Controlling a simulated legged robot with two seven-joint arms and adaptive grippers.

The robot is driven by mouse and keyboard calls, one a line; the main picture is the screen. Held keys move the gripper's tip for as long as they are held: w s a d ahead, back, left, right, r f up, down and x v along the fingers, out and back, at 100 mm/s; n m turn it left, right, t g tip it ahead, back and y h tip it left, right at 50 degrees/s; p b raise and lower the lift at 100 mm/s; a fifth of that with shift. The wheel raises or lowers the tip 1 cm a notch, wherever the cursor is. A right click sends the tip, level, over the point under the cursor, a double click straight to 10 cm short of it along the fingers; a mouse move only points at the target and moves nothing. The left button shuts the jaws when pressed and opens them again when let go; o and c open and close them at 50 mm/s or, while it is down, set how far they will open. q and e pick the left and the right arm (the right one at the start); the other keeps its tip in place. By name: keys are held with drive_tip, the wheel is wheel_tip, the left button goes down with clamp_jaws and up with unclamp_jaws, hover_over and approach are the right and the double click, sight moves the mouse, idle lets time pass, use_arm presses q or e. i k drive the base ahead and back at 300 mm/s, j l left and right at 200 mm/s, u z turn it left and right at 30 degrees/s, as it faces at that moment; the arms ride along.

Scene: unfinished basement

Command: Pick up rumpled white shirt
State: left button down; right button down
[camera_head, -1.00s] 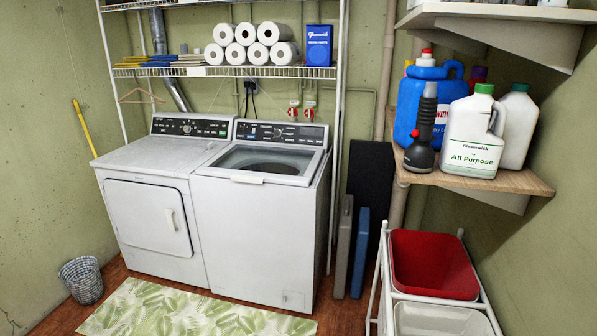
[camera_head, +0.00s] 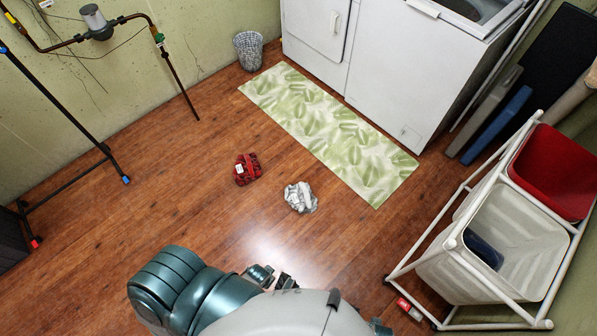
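A rumpled white shirt (camera_head: 300,197), with grey or dark marks on it, lies in a small heap on the wooden floor near the middle of the head view. My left arm shows at the bottom. Small dark parts that look like my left gripper (camera_head: 272,277) show past it, below the shirt in the picture and well apart from it. They are partly hidden by my own body, and whether the gripper is open or shut is unclear. My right gripper is not in view.
A rumpled red cloth (camera_head: 247,169) lies left of the shirt. A leaf-patterned rug (camera_head: 330,130) lies beyond, before the white washer and dryer (camera_head: 385,80). A white-framed hamper rack (camera_head: 455,235) with red and white bins stands right. A small red-and-white item (camera_head: 409,309) lies beside it.

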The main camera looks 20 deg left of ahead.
sight(300, 195)
drive_tip(key=u, duration=0.8)
drive_tip(key=k, duration=0.05)
